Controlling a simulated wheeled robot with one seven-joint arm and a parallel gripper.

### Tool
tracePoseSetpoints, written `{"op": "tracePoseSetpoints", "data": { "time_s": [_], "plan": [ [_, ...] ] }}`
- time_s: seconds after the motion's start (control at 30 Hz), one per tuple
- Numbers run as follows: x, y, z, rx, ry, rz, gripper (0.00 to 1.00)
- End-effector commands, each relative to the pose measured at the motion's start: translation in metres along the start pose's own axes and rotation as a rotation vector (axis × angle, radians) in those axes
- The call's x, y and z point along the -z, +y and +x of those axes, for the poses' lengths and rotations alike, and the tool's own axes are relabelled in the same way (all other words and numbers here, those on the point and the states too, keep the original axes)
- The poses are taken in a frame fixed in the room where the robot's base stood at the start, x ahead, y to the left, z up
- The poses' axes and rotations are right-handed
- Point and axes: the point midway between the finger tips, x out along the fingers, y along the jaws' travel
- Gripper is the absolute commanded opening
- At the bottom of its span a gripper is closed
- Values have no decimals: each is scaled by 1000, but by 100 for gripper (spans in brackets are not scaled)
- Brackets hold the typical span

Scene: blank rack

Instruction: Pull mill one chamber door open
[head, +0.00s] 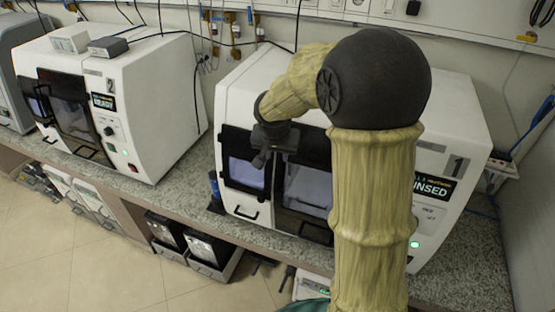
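Mill one (448,118) is the large white machine on the right, marked with a 1. Its front has a smaller black-framed window panel (244,172) on the left and a larger black-framed chamber door (306,188) beside it. Both look shut, with a dark bar handle (304,228) low on the chamber door. My gripper (262,160) is dark and points down in front of the upper area between the two panels. My arm hides part of the machine's front and the door's right side. Whether the fingers are open or touch anything is not clear.
Mill two (150,75), a similar white machine, stands to the left on the same speckled counter (190,185). A dark bottle (215,190) stands left of mill one. Black bins (208,247) sit below the counter. The tiled floor (60,260) at front left is clear.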

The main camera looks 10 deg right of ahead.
Motion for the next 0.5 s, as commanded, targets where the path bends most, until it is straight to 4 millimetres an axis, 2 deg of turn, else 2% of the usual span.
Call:
{"op": "tracePoseSetpoints", "data": {
  "time_s": [0.3,0.5],
  "plan": [
    [0,0,48,-2,-2,0,31],
    [0,0,60,0,0,1,31]
  ]
}}
